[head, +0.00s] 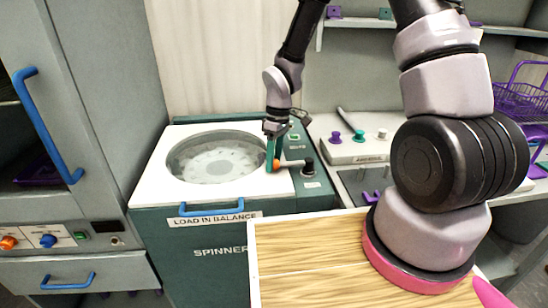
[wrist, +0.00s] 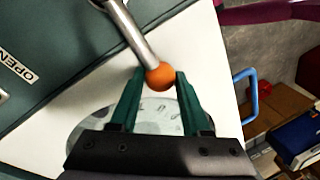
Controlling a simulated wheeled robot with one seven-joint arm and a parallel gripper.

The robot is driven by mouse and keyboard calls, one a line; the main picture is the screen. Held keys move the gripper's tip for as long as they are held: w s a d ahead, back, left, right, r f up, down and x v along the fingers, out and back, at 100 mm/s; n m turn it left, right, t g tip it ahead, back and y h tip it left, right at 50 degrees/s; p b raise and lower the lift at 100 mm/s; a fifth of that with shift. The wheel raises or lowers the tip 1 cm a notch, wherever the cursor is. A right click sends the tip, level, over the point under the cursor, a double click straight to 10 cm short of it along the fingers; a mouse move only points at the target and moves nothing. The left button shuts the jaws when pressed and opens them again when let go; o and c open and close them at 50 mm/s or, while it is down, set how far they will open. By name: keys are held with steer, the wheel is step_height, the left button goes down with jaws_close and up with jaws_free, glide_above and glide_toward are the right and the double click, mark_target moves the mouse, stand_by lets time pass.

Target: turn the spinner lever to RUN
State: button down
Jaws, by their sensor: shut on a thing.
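The spinner (head: 195,250) is a green cabinet with a white top and a round clear lid (head: 212,157). Its lever is a grey metal rod (head: 292,163) with an orange ball knob (head: 276,163), at the right of the white top. My gripper (head: 272,158) is at the knob, with its green fingers pointing down. In the wrist view my gripper (wrist: 155,85) has the orange knob (wrist: 160,75) between its fingertips. The rod (wrist: 128,30) runs up and left from the knob. I cannot read a RUN mark.
A blue handle (head: 212,208) is on the spinner's front. A cabinet with a long blue handle (head: 48,125) stands left. A wooden top (head: 310,270) lies in front.

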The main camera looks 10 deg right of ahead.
steer(key=shift+s, duration=0.25)
stand_by(0.3)
steer(key=shift+c, duration=1.9)
jaws_free()
step_height(320, 180, up, 11)
steer(key=w+d, duration=0.1)
steer(key=shift+w+f, duration=0.2)
steer(key=shift+w, duration=0.2)
steer(key=shift+d, duration=0.1)
